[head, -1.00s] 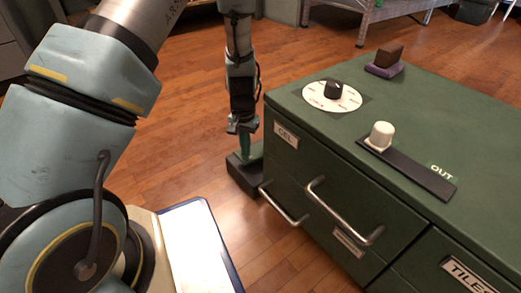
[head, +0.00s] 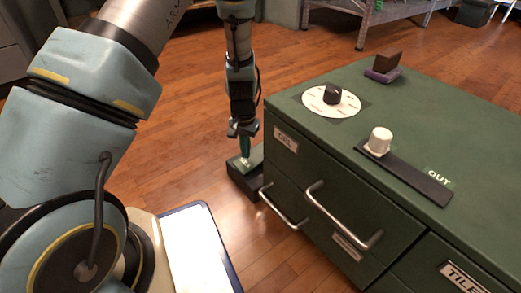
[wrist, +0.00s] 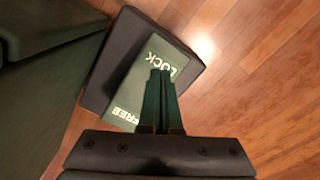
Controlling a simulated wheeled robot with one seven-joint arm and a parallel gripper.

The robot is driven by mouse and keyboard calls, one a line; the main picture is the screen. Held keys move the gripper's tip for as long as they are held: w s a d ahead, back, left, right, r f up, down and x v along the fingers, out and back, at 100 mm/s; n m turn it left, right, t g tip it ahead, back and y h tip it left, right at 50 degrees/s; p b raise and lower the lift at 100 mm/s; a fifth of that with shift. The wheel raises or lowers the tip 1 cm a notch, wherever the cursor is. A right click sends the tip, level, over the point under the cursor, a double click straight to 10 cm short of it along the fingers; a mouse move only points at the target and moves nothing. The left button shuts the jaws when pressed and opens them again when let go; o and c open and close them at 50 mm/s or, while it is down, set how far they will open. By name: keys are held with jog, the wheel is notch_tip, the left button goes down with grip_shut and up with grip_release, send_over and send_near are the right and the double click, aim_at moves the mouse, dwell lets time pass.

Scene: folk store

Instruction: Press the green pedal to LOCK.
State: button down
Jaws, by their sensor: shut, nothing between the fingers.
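The green pedal (head: 254,156) sits on a dark base (head: 244,182) on the floor, beside the green cabinet. In the wrist view the pedal (wrist: 148,88) shows LOCK at its far end and FREE at its near end. My gripper (head: 244,155) points down over the pedal with its green fingers together and nothing between them. In the wrist view the fingertips (wrist: 161,72) overlap the pedal close to the LOCK lettering. I cannot tell whether they touch it or which way the pedal is tilted.
The green cabinet (head: 310,150) stands close to the right of the pedal, with bar handles (head: 343,220) sticking out. On its top are a dial (head: 331,99), a white knob (head: 379,141) and a purple-based block (head: 384,70). Wooden floor (head: 190,130) is clear to the left.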

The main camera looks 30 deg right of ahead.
notch_tip(320, 180, up, 7)
jog(key=p, duration=0.6)
jog(key=shift+r, duration=0.2)
jog(key=w+a+r+n+p, duration=0.1)
jog(key=a+r+n+p, duration=0.15)
jog(key=a+r, duration=0.7)
jog(key=w+a+r+n+p, duration=0.2)
jog(key=a+r+p, duration=0.2)
jog(key=a+r, duration=0.55)
jog(key=s+a+r+n+t+p, duration=0.2)
jog(key=s+a+r+n+p, duration=0.35)
jog(key=a+r, duration=0.7)
notch_tip(320, 180, up, 39)
jog(key=s+d+m+p, duration=0.1)
jog(key=p, duration=3.5)
jog(key=shift+s+d, duration=0.15)
jog(key=shift+s, duration=0.05)
